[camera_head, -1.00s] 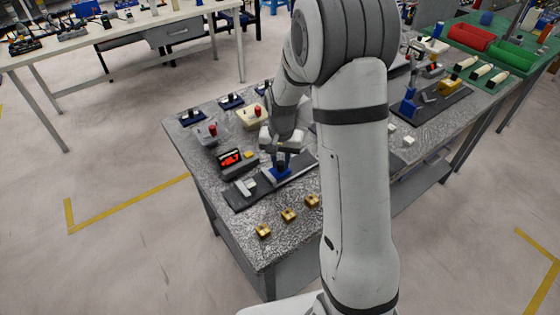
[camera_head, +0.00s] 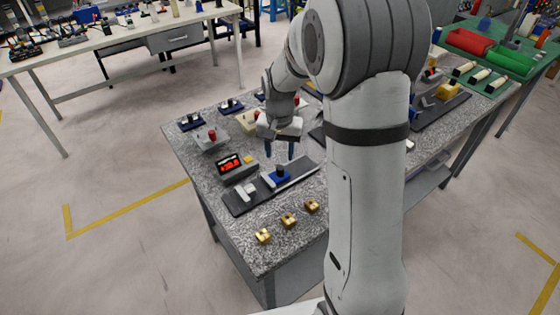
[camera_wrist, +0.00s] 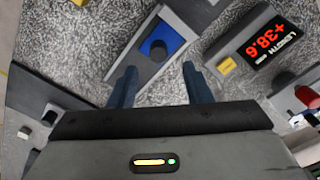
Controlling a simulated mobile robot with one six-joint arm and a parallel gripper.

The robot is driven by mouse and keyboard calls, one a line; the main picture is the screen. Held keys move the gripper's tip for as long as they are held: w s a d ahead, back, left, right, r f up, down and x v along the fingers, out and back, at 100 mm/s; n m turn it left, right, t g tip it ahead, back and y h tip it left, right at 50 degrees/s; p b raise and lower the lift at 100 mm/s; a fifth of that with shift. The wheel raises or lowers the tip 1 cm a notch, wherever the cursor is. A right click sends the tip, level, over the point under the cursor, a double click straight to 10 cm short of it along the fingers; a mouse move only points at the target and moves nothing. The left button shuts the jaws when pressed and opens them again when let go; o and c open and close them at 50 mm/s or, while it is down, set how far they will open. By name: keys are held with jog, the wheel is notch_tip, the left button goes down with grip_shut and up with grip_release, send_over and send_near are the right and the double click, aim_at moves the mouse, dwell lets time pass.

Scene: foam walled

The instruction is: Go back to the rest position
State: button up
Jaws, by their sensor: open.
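My gripper (camera_head: 280,150) is open and empty above the speckled grey worktable (camera_head: 290,245). Its two dark blue fingers also show apart in the wrist view (camera_wrist: 160,85). Just beneath and ahead of it, a blue block with a dark round top (camera_head: 280,175) sits on a dark grey rail fixture (camera_head: 240,207); the blue block also shows in the wrist view (camera_wrist: 160,47), apart from the fingers. My arm is bent over the table and hides part of its middle.
A red-lit length display (camera_head: 230,163) stands left of the fixture. Several brass blocks (camera_head: 288,220) lie near the front edge.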

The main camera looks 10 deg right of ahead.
jog(key=shift+r, duration=0.9)
jog(key=shift+s+r, duration=0.1)
jog(key=s+r+n+t, duration=0.1)
jog(key=s+r, duration=0.3)
jog(key=s, duration=0.7)
jog(key=s+d+r+n+t, duration=0.1)
jog(key=s+r, duration=0.4)
jog(key=s, duration=0.6)
jog(key=n+t, duration=0.1)
jog(key=n, duration=0.1)
jog(key=shift+s+n, duration=0.3)
jog(key=shift+s, duration=0.05)
